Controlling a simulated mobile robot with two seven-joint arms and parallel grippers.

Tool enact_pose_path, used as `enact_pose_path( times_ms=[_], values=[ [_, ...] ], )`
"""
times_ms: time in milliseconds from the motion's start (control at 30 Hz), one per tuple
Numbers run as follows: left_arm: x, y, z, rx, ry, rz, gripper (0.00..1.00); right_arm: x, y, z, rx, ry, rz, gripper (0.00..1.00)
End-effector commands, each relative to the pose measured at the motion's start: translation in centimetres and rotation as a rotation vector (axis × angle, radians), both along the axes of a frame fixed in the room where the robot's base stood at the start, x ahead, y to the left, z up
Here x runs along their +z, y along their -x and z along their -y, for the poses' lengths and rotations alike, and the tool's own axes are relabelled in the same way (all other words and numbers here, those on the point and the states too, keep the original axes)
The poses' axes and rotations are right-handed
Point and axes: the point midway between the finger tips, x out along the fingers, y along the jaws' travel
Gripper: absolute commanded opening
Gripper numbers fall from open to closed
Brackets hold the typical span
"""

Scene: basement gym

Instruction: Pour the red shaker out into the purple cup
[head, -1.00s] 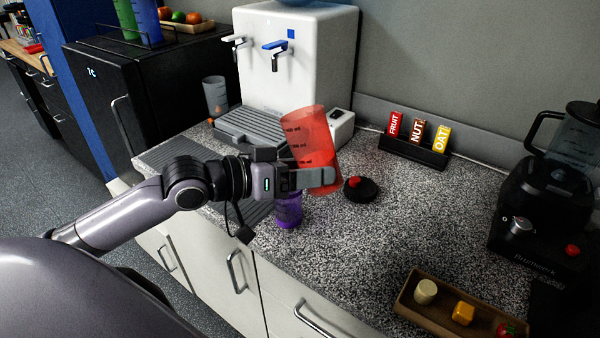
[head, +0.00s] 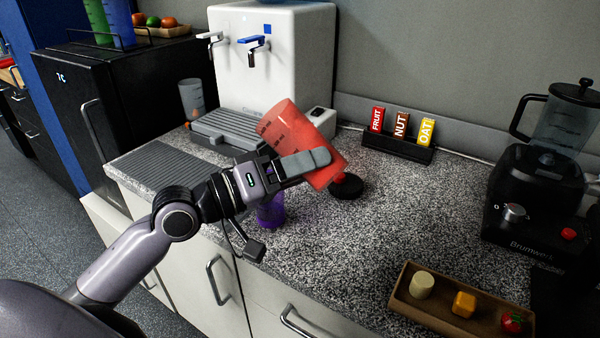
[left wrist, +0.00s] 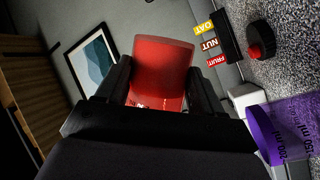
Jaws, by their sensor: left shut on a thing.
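My left gripper (head: 297,166) is shut on the translucent red shaker (head: 290,130) and holds it above the counter. The shaker is tilted, its wide end leaning to the upper left in the head view. In the left wrist view the shaker (left wrist: 162,72) sits between the fingers. The purple cup (head: 271,212) stands on the counter below and left of the gripper, partly hidden by my arm. The cup (left wrist: 262,135) also shows at the lower right of the left wrist view. Contents of both are not clear. My right gripper is out of view.
A black lid with a red knob (head: 346,188) lies on the counter right of the cup. A white water dispenser (head: 285,65) stands behind. A bar rack (head: 398,148), a blender (head: 540,200) and a snack tray (head: 405,297) are to the right.

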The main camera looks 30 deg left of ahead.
Motion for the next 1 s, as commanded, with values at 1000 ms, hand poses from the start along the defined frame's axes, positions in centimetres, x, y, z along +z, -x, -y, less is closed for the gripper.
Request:
enact_pose_path(
  times_ms=[1000],
  values=[
    [-1.6,0.0,0.4,0.0,0.533,-0.042,0.22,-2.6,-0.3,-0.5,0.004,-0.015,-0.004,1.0]
  ],
)
